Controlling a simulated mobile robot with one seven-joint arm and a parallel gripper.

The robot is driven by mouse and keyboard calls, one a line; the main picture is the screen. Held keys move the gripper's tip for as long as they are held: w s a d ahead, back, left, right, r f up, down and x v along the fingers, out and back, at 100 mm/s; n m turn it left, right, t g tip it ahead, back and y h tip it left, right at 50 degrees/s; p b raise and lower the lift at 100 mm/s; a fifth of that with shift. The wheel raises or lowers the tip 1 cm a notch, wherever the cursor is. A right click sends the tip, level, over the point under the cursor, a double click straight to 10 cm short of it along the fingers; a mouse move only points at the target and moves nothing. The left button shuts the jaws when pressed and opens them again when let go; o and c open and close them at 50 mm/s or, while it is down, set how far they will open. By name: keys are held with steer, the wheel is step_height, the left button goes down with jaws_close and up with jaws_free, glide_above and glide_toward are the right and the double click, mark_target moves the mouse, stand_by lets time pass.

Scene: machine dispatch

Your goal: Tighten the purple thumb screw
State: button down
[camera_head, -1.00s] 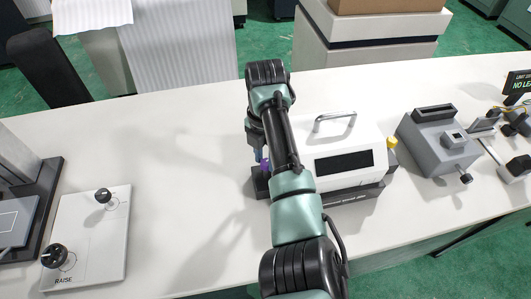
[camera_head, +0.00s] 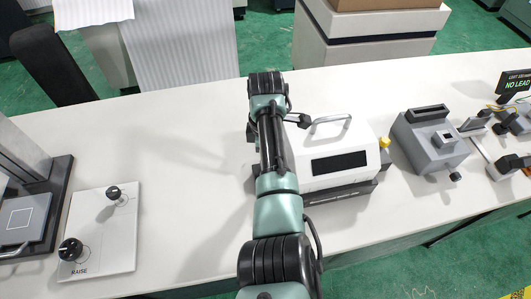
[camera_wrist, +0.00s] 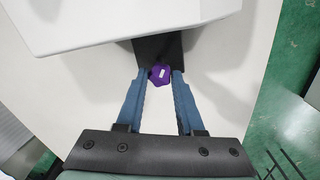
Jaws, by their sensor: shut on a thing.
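The purple thumb screw (camera_wrist: 159,76) is a small faceted knob with a pale mark on it. It sits at a dark bracket (camera_wrist: 160,50) beside the white machine, in the upper middle of the wrist view. My gripper (camera_wrist: 160,73) has its two blue fingers on either side of the knob and is shut on it. In the head view the white machine (camera_head: 335,135), with a dark display and a top handle, stands just right of my arm. My arm hides the thumb screw and the gripper's fingers there.
A white plate with two black knobs (camera_head: 98,230) lies on the left of the bench (camera_head: 185,150). A grey device (camera_head: 428,142) with a slot stands right of the machine. The bench left of my arm is largely clear.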

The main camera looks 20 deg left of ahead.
steer(key=m+p, duration=0.1)
steer(key=m, duration=0.3)
steer(key=shift+r+m, duration=0.15)
steer(key=shift+m, duration=0.15)
steer(key=m+p, duration=0.1)
steer(key=m, duration=0.3)
steer(key=shift+m, duration=0.3)
steer(key=m+p, duration=0.1)
steer(key=m, duration=0.3)
steer(key=shift+m, duration=0.3)
steer(key=m, duration=0.8)
steer(key=shift+p, duration=0.35)
steer(key=m, duration=0.3)
steer(key=shift+m, duration=0.3)
steer(key=m, duration=0.6)
steer(key=shift+m, duration=0.3)
